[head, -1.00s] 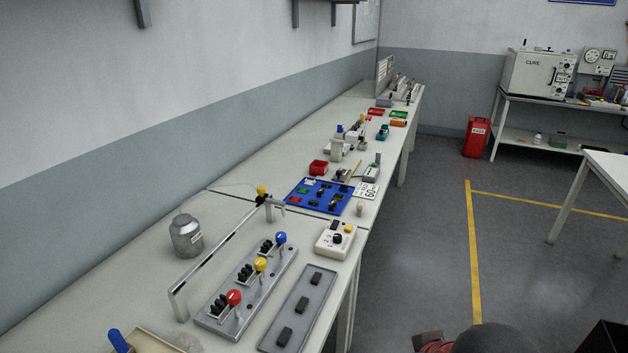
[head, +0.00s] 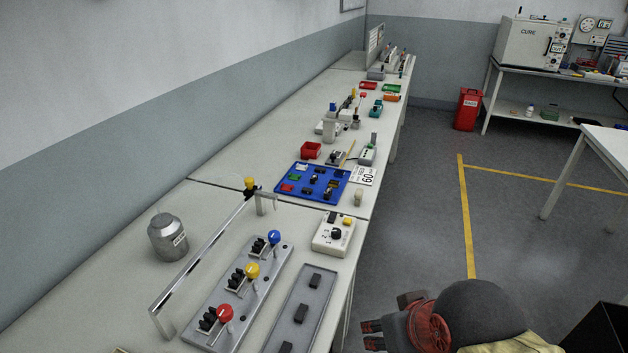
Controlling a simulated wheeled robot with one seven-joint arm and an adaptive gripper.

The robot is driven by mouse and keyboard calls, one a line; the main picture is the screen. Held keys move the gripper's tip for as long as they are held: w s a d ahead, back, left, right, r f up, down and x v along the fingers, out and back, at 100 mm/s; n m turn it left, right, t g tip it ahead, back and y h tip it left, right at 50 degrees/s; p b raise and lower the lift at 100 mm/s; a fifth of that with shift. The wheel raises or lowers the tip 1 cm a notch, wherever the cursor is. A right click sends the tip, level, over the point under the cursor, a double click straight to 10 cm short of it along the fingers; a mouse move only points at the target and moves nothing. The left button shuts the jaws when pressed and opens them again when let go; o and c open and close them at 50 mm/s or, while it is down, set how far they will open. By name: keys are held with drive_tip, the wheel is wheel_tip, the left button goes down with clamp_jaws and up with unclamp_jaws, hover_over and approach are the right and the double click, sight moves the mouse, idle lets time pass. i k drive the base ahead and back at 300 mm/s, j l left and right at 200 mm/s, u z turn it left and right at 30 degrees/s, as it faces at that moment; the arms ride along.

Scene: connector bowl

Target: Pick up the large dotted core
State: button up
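I cannot make out the large dotted core in the head view. My gripper (head: 371,335) is low in the picture, beside the bench's right edge and over the floor, away from everything on the bench. Its fingers are small and partly turned, and I cannot tell whether they are open or shut.
The long bench (head: 225,162) runs along the left wall. It bears a metal jar (head: 168,238), a lever panel (head: 232,298), a grey tray with black blocks (head: 297,318), a control box (head: 333,233) and a red bin (head: 311,150). The floor at the right (head: 420,215) is clear.

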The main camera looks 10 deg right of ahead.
sight(327, 192)
drive_tip(key=i+l+z, duration=0.1)
drive_tip(key=i+l, duration=0.2)
drive_tip(key=l, duration=0.2)
drive_tip(key=i+l, duration=0.3)
drive_tip(key=l, duration=0.2)
drive_tip(key=i+l+z, duration=0.15)
drive_tip(key=i+l, duration=0.15)
drive_tip(key=l, duration=0.2)
